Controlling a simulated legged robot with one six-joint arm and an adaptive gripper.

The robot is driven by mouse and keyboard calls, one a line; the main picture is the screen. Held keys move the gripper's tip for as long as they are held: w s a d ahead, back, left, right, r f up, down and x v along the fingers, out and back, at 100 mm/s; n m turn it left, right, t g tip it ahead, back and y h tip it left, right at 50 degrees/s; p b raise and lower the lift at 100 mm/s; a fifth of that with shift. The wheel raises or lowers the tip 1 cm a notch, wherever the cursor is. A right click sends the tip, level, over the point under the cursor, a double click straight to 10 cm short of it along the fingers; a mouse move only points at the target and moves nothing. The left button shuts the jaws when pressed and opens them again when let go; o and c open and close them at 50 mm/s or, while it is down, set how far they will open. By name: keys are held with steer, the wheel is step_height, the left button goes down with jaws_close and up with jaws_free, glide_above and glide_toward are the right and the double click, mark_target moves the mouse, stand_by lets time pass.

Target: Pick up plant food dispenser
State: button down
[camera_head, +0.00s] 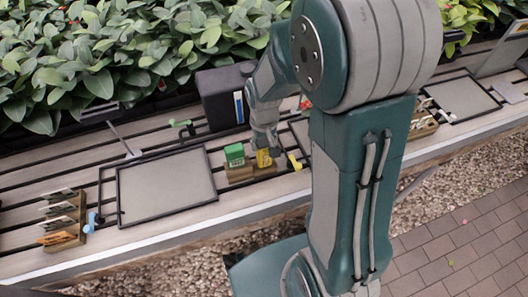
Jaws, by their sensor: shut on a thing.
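A small yellow box-like dispenser (264,159) stands at a small wooden holder (240,178) on the slatted bench. A green one (234,153) stands just to its left. My gripper (266,147) points down from above and is shut on the top of the yellow dispenser. The fingers are small and partly hidden in this view. I cannot tell whether the yellow dispenser still touches the holder. No label on either one can be read.
A dark box (224,96) stands close behind my gripper. A framed grey tray (166,185) lies to the left. A small yellow tool (295,163) lies to the right. Leafy plants (120,50) line the back. My arm hides part of the bench.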

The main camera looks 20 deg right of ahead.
steer(key=shift+r, duration=0.35)
step_height(320, 180, up, 2)
steer(key=shift+r, duration=0.15)
steer(key=s+d+r, duration=0.7)
steer(key=s+r, duration=0.3)
steer(key=s, duration=0.2)
steer(key=shift+d, duration=0.1)
